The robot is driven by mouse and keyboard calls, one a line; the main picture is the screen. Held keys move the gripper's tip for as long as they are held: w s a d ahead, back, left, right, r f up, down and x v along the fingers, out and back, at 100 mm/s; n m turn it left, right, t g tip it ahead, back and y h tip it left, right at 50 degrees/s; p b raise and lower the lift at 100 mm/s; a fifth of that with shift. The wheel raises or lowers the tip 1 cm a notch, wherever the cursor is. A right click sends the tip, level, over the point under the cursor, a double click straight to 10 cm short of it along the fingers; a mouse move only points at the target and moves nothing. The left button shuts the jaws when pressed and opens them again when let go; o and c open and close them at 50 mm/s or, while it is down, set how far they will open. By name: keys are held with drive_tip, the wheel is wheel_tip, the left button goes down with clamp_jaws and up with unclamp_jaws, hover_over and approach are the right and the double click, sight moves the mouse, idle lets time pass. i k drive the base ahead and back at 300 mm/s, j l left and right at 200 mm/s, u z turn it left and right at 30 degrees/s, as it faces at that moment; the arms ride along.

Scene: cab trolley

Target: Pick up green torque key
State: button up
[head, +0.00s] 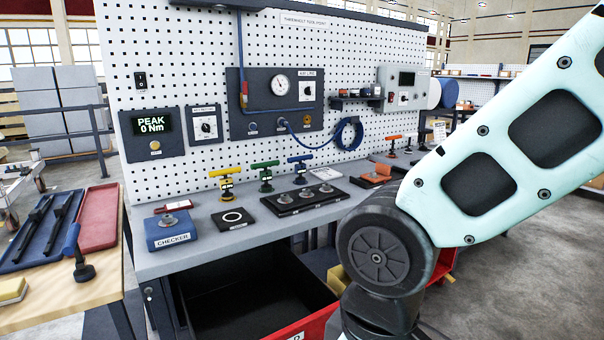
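The green torque key (265,176) stands upright on the grey workbench (210,222), with its T-shaped green handle at the top. It stands between a yellow key (226,179) on its left and a blue key (300,168) on its right. My arm crosses the right side of the head view and runs out at the bottom edge. My gripper is not in view, so I cannot see whether it is open or what it holds.
In front of the keys are a black socket tray (306,200), a ring pad (233,219) and the blue checker (168,231). Orange keys (394,144) stand farther right. A pegboard (190,60) rises behind. A red bin (312,326) is below the bench.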

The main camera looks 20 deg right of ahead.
sight(266, 175)
drive_tip(key=i+l+u, duration=0.25)
drive_tip(key=i+l, duration=0.45)
drive_tip(key=i+l+u, duration=0.25)
drive_tip(key=i+l, duration=0.35)
drive_tip(key=l, duration=0.2)
drive_tip(key=i, duration=0.3)
